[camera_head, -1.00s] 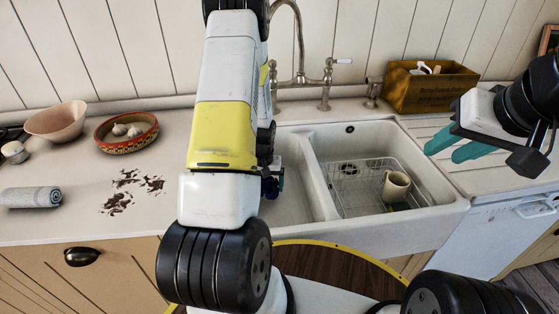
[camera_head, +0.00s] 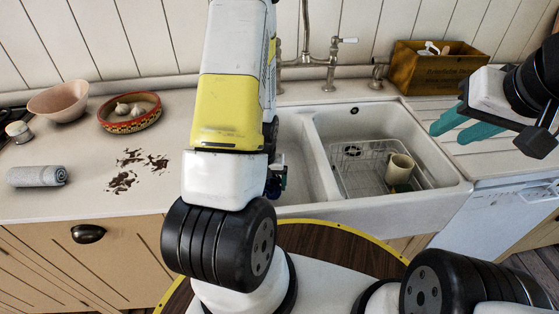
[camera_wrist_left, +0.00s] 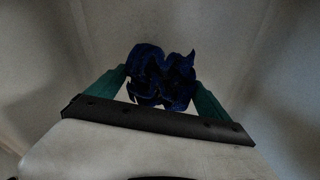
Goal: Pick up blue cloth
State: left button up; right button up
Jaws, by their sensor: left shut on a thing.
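The blue cloth (camera_wrist_left: 162,72) is a dark, crumpled bundle between the teal fingers of my left gripper (camera_wrist_left: 160,88) in the left wrist view. That gripper is shut on it. Pale walls surround it there, which look like the inside of the sink's left basin (camera_head: 300,165). In the head view my left arm hides most of this gripper, and only a dark blue bit shows beside the arm, over the left basin. I cannot tell whether the cloth touches the basin. My right gripper (camera_head: 468,128) is open and empty above the right drainboard.
The right basin holds a wire rack (camera_head: 360,177) and a cream mug (camera_head: 399,169). A wooden box (camera_head: 435,68) stands behind the drainboard. The left counter holds a rolled grey towel (camera_head: 37,176), dark stains (camera_head: 124,181), a patterned bowl (camera_head: 129,112) and a pink bowl (camera_head: 63,101). The tap (camera_head: 306,50) rises behind the sink.

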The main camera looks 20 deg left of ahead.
pick_arm(q)
notch_tip(320, 180, up, 20)
dwell(2.1)
dwell(0.4)
